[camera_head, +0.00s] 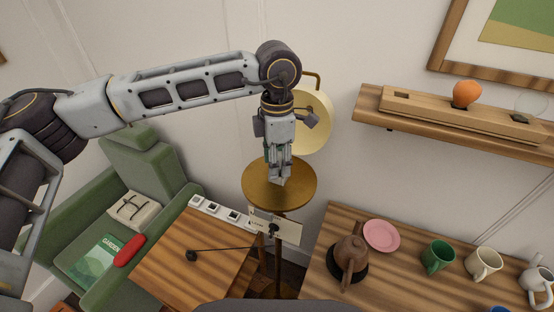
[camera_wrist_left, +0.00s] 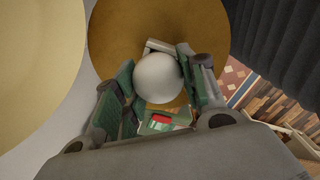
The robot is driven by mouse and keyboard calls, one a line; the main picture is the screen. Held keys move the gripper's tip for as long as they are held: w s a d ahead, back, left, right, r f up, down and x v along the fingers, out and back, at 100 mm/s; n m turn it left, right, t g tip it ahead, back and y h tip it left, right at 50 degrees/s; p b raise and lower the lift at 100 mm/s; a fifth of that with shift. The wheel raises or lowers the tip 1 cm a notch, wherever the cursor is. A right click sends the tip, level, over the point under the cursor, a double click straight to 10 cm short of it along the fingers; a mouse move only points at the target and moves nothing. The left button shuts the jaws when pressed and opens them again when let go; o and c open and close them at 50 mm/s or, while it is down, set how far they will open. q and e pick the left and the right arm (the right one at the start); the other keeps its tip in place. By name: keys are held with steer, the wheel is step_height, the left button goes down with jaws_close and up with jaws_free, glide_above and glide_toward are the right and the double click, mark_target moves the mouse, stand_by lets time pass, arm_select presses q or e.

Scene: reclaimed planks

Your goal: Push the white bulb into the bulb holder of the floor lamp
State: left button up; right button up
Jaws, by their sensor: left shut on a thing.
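My left gripper (camera_head: 279,178) points down in front of the floor lamp, over its round brass disc (camera_head: 256,193). It is shut on the white bulb (camera_wrist_left: 158,78), which shows as a pale ball between the green-padded fingers in the left wrist view. In the head view the fingers hide the bulb. The floor lamp's cream shade (camera_head: 314,125) is just right of and behind the gripper; it also fills the left side of the left wrist view (camera_wrist_left: 35,65). The bulb holder is not visible. My right gripper is not in view.
A wall shelf (camera_head: 376,115) carries a wooden rack with an orange bulb (camera_head: 466,93) and a clear bulb (camera_head: 531,104). Below are a teapot (camera_head: 349,258), pink plate (camera_head: 381,235) and mugs. A small table (camera_head: 185,265) and green armchair (camera_head: 150,170) stand left.

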arm_select(q)
steer(key=shift+f+b, duration=0.3)
stand_by(0.4)
steer(key=o, duration=1)
steer(key=shift+r, duration=0.15)
steer(key=shift+r, duration=5.85)
